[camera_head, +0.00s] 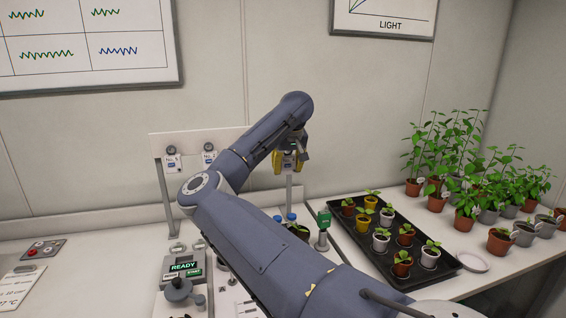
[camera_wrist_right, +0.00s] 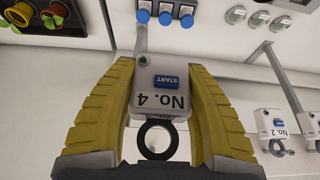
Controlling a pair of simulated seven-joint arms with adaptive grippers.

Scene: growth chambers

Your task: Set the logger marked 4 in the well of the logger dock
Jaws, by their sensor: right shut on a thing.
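The logger marked No. 4 (camera_wrist_right: 160,86) is a small white box with a blue START button and a dark ring. My right gripper (camera_head: 289,162) has its yellow fingers on both sides of it; the wrist view shows the right gripper (camera_wrist_right: 160,85) shut on it. The logger (camera_head: 289,160) is up near the right end of the white rack board, in front of a post; I cannot tell whether its ring is clear of the rack. A grey device with a green READY display (camera_head: 185,267) stands on the bench; I cannot tell whether it is the logger dock. My left gripper is not in view.
Loggers No. 1 (camera_head: 172,161) and No. 2 (camera_head: 209,157) hang on the rack board (camera_head: 220,142). Blue-capped bottles (camera_head: 291,217) stand below my gripper. A black tray (camera_head: 447,268) of potted seedlings is to the right. My right arm hides much of the bench.

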